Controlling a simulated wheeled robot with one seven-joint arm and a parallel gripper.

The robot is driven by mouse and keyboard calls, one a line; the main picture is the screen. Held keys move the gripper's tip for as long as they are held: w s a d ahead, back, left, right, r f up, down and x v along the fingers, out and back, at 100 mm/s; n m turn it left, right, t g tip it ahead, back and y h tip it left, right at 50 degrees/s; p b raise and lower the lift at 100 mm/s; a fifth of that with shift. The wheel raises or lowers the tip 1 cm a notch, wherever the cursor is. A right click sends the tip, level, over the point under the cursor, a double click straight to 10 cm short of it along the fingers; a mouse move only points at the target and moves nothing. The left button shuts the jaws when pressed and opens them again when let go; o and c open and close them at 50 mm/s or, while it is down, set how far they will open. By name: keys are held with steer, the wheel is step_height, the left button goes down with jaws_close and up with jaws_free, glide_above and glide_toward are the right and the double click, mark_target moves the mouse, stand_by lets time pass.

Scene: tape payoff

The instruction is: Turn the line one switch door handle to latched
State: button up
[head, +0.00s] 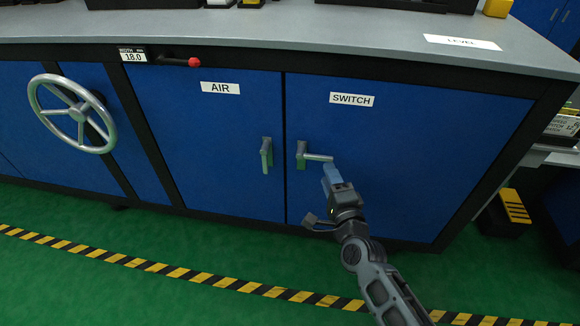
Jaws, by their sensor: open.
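The switch door (399,130) is a blue cabinet door labelled SWITCH. Its grey lever handle (302,155) is near the door's left edge, with the lever pointing right, close to horizontal. My gripper (329,170) is open at the right end of the lever. From this view I cannot tell whether its fingers are around the lever or touching it. The gripper hides the area just below the lever's end.
Left of it is the AIR door (215,125), with its own handle (266,155) pointing down. A handwheel (72,114) and a red-tipped lever (193,62) are farther left. A grey worktop (300,35) overhangs the doors. Green floor with a striped line (200,277) lies in front.

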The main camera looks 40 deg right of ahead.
mark_target(322, 160)
steer(key=shift+w+d, duration=0.2)
steer(key=shift+w, duration=0.25)
steer(key=x, duration=0.6)
steer(key=shift+w+d, duration=0.15)
steer(key=shift+w, duration=0.15)
jaws_close()
